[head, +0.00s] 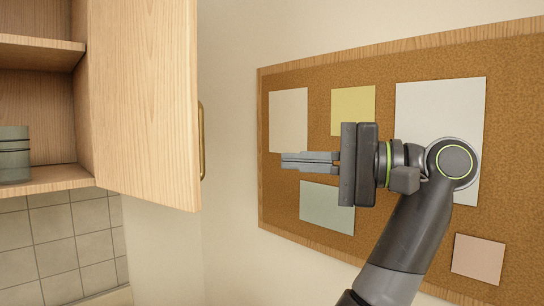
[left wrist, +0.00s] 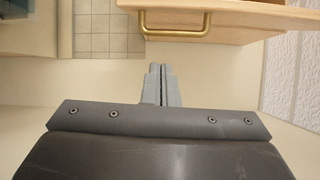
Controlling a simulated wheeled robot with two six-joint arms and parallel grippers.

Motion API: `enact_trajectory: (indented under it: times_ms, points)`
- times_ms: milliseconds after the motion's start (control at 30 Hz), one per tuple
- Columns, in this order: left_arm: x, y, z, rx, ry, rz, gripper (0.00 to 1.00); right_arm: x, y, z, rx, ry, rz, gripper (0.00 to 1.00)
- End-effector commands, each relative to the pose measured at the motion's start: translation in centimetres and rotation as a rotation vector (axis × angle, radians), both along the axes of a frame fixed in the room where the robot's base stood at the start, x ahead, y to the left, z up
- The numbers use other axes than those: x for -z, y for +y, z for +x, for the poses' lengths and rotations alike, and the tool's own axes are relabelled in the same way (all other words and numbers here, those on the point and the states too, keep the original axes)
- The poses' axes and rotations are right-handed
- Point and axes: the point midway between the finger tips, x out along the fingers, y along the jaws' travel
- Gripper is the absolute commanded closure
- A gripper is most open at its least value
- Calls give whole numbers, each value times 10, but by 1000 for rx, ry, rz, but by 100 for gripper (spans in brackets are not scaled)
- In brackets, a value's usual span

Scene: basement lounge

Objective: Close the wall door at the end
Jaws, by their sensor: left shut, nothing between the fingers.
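The wooden wall cabinet door (head: 148,100) stands open, swung out toward me, at the left of the head view. Its brass bar handle (head: 202,140) sits near the free edge, on the door's outer side. The left wrist view shows the door (left wrist: 235,22) and handle (left wrist: 172,33) at the top, ahead of the fingertips. My left gripper (head: 283,160) is shut and empty, its fingers pointing left toward the handle with a clear gap between. Its closed fingers also show in the left wrist view (left wrist: 161,68). My right gripper is not in view.
The cabinet's open shelves (head: 38,52) hold a grey-green container (head: 14,154). Grey tiles (head: 70,240) lie below. A cork board (head: 385,215) with pinned papers hangs on the wall behind my left arm. Bare wall (head: 228,110) lies between door and board.

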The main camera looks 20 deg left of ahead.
Motion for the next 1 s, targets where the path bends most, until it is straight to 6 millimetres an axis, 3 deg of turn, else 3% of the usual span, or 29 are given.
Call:
enact_trajectory:
  times_ms: [367, 767, 1000]
  points:
    - [0, 27, 0, -5, -59, 5, 100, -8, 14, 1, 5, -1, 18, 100]
    - [-3, 105, -10, -7, -57, 7, 100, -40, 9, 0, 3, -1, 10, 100]
    - [-1, 106, -35, -1, -57, 5, 100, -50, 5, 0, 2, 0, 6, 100]
